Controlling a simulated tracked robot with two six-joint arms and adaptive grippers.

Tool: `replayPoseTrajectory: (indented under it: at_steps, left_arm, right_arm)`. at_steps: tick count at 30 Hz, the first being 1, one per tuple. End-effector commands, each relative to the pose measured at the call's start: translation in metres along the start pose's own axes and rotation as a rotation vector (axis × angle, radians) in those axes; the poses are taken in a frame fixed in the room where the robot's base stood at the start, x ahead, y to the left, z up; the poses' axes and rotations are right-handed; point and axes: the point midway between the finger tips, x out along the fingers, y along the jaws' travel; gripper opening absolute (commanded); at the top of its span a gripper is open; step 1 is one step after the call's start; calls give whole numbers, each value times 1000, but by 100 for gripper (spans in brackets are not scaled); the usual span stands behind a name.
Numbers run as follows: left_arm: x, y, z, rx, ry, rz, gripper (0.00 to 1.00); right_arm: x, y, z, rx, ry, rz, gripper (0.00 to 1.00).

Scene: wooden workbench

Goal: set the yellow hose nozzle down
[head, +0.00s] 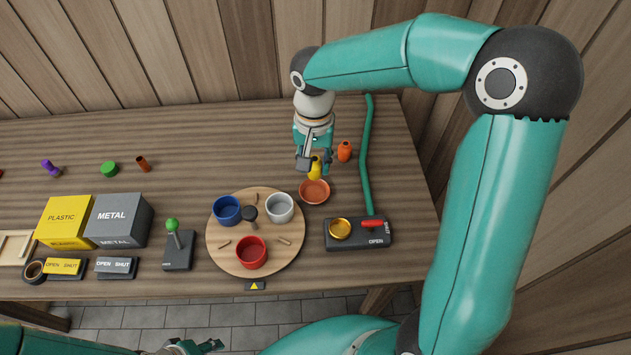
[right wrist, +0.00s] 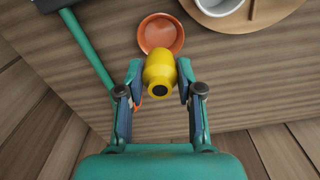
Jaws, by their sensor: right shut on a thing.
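The yellow hose nozzle (head: 315,169) is between the fingers of my right gripper (head: 314,164), which is shut on it. In the right wrist view the nozzle (right wrist: 159,70) sits between the two fingertips, with a dark round opening towards the camera. An orange dish (head: 314,193) lies just in front of the nozzle in the head view; it also shows beyond the nozzle in the right wrist view (right wrist: 160,22). I cannot tell whether the nozzle touches the bench. My left gripper (head: 198,346) is partly in view at the bottom edge, and its jaws are unclear.
A green hose (head: 366,155) runs to a dark valve box (head: 358,233). A round wooden turntable (head: 219,253) holds blue, grey and red cups. Bare bench lies left of the right gripper.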

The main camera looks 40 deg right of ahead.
Motion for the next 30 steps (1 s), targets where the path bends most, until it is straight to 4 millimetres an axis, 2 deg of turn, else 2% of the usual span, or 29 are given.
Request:
replayPoseTrajectory:
  at_steps: [1,3,10,18,30]
  left_arm:
    - [0,0,0,0,0,0,40]
    - [0,0,0,0,0,0,40]
    - [1,0,0,0,0,0,40]
    - [1,0,0,0,0,0,40]
    - [5,-2,0,0,0,0,40]
  right_arm:
    - [11,1,0,0,-3,3,7]
    - [22,1,0,-2,-3,2,7]
    - [38,0,0,0,-1,1,7]
    - [72,0,0,0,-1,1,7]
    - [78,0,-1,0,1,-1,7]
